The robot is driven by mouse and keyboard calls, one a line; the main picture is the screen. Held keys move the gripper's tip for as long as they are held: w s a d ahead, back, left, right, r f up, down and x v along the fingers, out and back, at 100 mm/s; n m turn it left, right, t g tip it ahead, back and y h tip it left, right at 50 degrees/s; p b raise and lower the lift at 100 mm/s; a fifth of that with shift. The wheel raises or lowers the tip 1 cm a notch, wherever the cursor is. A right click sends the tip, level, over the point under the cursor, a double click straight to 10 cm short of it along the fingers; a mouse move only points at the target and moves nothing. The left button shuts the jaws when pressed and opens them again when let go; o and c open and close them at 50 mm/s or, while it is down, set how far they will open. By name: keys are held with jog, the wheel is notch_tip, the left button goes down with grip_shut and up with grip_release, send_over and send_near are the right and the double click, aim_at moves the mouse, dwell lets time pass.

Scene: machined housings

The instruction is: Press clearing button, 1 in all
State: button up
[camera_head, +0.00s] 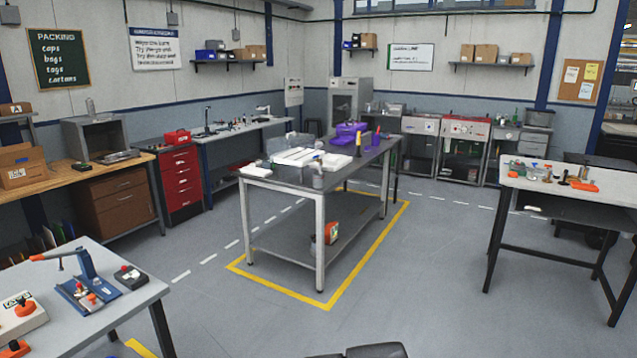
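No button can be read as the clearing button from here. A small dark box (130,277) with a red spot on top, possibly a button, sits on the grey bench at lower left. A white box (22,312) with a large orange-red knob stands on the same bench, cut by the left edge. Between them is a blue lever-press fixture (88,285) with an orange handle and red parts. Another small dark box (82,167) with a reddish spot lies on the wooden bench behind. My gripper's fingers are not visible; only a dark part, probably mine, shows at the bottom edge.
A grey central table (262,176) with white trays and purple items stands inside a yellow floor outline. A right-hand bench (570,200) carries small parts. A red drawer cabinet (182,184) stands at left. Floor is clear in front and between the benches.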

grip_shut()
dwell(0.3)
dwell(1.3)
